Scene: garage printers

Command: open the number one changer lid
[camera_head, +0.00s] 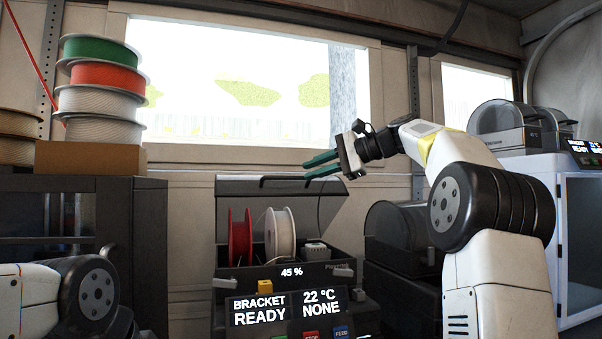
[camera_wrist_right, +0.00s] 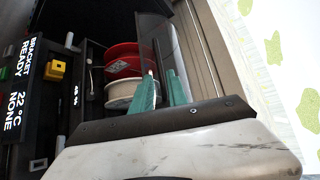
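A dark changer (camera_head: 235,276) stands in the middle of the head view, above a screen reading BRACKET READY. Its lid (camera_head: 245,194) is raised at the back, with a dark handle bar (camera_head: 285,181) along its top. A red spool (camera_head: 240,237) and a white spool (camera_head: 280,234) show inside; both also show in the right wrist view, red (camera_wrist_right: 122,60) and white (camera_wrist_right: 122,92). I cannot read a number on the changer. My right gripper (camera_head: 306,166) is just above the lid's top edge, its green fingers apart and empty. My left gripper is out of view.
A second changer (camera_head: 402,228) with a dark shut lid stands to the right, behind my right arm. Stacked spools (camera_head: 100,75) sit on a cardboard box (camera_head: 90,158) at the left. A white cabinet (camera_head: 556,180) with more changers is at far right. The window wall is behind.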

